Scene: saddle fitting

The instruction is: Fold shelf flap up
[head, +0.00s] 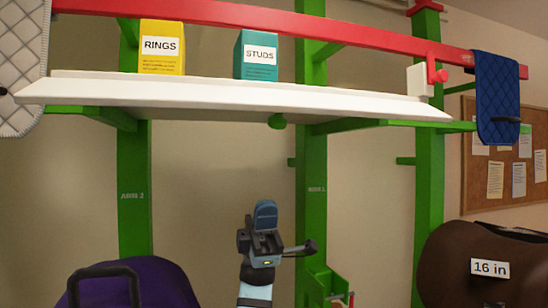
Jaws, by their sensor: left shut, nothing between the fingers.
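The white shelf (210,76) runs across the upper part of the head view, on green brackets. A long white panel, which looks like its flap (235,98), lies along its front edge and looks tilted toward me; its exact angle is hard to tell. My right gripper is not in view.
A yellow RINGS box (161,48) and a teal STUDS box (256,55) stand on the shelf. A red rail (350,34) crosses close by. A blue quilted pad (497,98) hangs at right. Purple (140,284) and brown (450,270) saddle-like shapes stand low on either side.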

